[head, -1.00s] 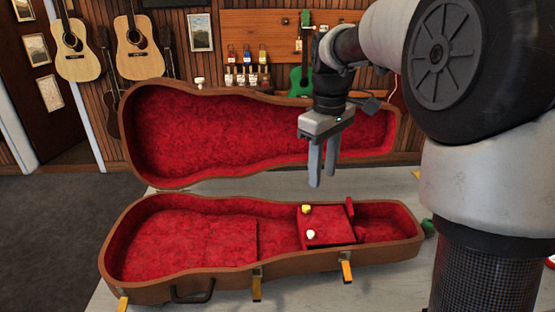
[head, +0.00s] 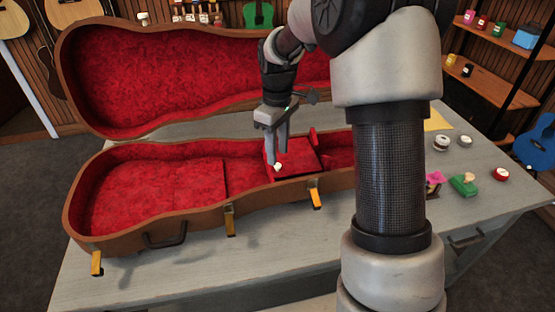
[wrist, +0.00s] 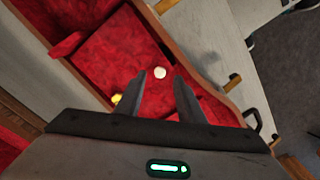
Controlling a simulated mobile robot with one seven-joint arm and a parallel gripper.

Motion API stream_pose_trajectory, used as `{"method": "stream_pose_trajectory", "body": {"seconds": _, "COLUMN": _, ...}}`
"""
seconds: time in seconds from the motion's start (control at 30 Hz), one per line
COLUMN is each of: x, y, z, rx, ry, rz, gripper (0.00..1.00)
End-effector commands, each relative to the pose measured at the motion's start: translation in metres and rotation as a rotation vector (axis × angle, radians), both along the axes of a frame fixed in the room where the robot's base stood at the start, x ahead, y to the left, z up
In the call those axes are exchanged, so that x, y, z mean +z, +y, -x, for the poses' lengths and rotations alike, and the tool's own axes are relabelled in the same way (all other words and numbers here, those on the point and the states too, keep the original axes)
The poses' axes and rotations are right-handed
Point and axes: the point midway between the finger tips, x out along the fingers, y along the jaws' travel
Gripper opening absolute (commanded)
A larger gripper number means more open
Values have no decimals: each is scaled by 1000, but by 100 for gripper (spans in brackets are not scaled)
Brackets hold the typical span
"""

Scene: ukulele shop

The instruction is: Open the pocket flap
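The pocket flap (head: 300,158) is a red panel lying flat over the pocket in the open ukulele case (head: 150,232). It also shows in the wrist view (wrist: 118,55). A white knob (head: 278,167) sits near the flap's edge, and in the wrist view the knob (wrist: 159,72) appears between my fingertips. A yellow knob (wrist: 117,99) is left of my fingers in the wrist view; it is hidden in the head view. My gripper (head: 274,157) points down just above the flap near the white knob. Its fingers (wrist: 160,75) are apart and hold nothing.
The case's raised lid (head: 190,75) stands behind my gripper. Yellow latches (head: 315,196) hang along the case's front wall. Several small items, including a green one (head: 463,186) and a red tin (head: 501,174), lie on the grey table (head: 290,235) at right. The table's front left is clear.

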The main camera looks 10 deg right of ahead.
Motion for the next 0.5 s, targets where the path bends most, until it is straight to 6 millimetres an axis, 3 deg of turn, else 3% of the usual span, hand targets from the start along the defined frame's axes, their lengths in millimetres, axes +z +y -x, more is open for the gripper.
{"method": "stream_pose_trajectory", "body": {"seconds": 0.2, "x": -28, "y": 0, "z": 0, "rx": 0, "ry": 1, "rz": 1, "gripper": 35}}
{"method": "stream_pose_trajectory", "body": {"seconds": 0.5, "x": -34, "y": 0, "z": 0, "rx": 0, "ry": -1, "rz": 1, "gripper": 35}}
